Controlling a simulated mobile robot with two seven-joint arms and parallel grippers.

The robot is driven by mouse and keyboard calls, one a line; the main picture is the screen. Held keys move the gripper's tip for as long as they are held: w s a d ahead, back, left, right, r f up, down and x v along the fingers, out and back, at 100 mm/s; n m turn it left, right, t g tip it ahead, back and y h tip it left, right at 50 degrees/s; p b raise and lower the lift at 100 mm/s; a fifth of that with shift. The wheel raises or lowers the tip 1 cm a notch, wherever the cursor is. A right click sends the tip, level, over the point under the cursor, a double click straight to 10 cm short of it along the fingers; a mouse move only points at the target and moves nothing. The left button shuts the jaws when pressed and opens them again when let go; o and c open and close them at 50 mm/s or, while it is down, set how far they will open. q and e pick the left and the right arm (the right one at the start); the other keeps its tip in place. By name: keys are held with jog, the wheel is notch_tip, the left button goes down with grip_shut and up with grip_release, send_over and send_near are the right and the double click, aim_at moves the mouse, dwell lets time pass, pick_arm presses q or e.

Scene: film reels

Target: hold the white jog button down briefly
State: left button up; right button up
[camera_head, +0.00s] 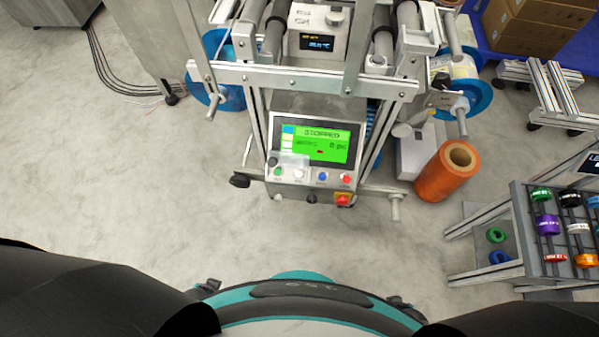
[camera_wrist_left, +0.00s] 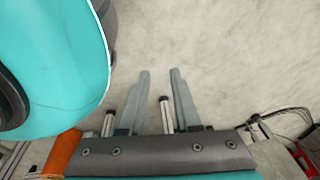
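The control panel (camera_head: 310,150) is in the middle of the head view, its green screen reading STOPPED. The white jog button (camera_head: 298,174) is in the button row under the screen, between a green button (camera_head: 278,172) and a blue button (camera_head: 322,176). A clear, see-through piece seems to lie over the green and white buttons; its exact position is hard to tell. My left gripper (camera_wrist_left: 160,72) shows only in its wrist view, fingers apart and empty above bare floor, away from the panel. My right gripper is in neither view.
An orange roll (camera_head: 445,172) stands right of the machine. A rack of colored rolls (camera_head: 555,225) is farther right. Floor before the panel is clear.

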pick_arm(q)
grip_shut()
dwell(1.3)
